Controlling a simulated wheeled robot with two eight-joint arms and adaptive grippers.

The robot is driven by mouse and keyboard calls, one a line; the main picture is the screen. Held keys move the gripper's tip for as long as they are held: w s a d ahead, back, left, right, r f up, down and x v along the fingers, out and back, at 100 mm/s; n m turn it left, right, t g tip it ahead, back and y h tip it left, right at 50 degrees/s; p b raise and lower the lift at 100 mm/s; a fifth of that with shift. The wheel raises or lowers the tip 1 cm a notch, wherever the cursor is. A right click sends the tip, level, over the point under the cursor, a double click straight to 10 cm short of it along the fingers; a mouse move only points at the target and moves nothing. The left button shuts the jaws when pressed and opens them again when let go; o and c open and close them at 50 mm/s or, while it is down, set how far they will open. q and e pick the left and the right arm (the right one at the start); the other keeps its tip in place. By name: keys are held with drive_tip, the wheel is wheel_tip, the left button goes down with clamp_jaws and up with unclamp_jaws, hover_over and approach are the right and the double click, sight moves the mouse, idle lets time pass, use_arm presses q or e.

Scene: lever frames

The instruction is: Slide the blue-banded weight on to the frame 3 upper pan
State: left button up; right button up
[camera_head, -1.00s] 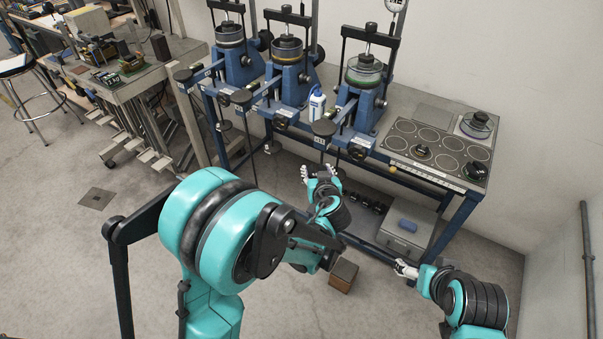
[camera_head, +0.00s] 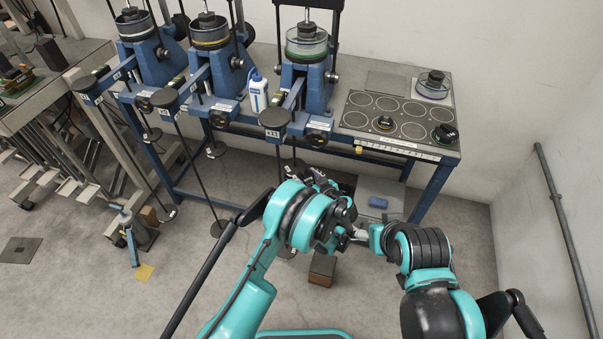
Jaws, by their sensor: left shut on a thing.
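Frame 3, which I take to be the rightmost blue lever frame (camera_head: 308,88), stands on the bench. Its upper pan (camera_head: 306,46) appears as a clear, green-ringed dish with a dark weight in it. I cannot make out a blue band on any weight. My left gripper (camera_head: 316,178) is below the bench front, near frame 3, partly hidden by its own wrist. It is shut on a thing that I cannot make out. My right gripper (camera_head: 361,235) is low in front of the bench, close to my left wrist; its fingers are too small to judge.
A grey plate with ringed spots (camera_head: 362,101) holds a dark weight (camera_head: 384,123) and a green-marked one (camera_head: 444,133). Another weight (camera_head: 432,84) stands behind. A white bottle (camera_head: 258,95) stands left of frame 3. A brown block (camera_head: 321,269) is on the floor.

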sight(295, 167)
use_arm(q)
drive_tip(key=shift+w+a+r, duration=0.1)
drive_tip(key=shift+w+a, duration=0.2)
drive_tip(key=shift+w, duration=0.3)
drive_tip(key=shift+w+a+f, duration=0.1)
drive_tip(key=shift+w+a, duration=0.25)
drive_tip(key=shift+w, duration=0.3)
drive_tip(key=shift+w+a+r, duration=0.1)
drive_tip(key=shift+w+a, duration=0.2)
drive_tip(key=shift+w, duration=0.3)
drive_tip(key=shift+w+a, duration=0.25)
drive_tip(key=shift+w, duration=0.1)
drive_tip(key=shift+w+a, duration=0.25)
drive_tip(key=shift+w, duration=0.25)
drive_tip(key=shift+w+a, duration=0.2)
drive_tip(key=shift+w, duration=0.25)
drive_tip(key=shift+w+a, duration=0.35)
drive_tip(key=shift+w, duration=0.35)
drive_tip(key=shift+f, duration=0.45)
idle(0.4)
drive_tip(key=o, duration=1.4)
drive_tip(key=shift+o, duration=0.2)
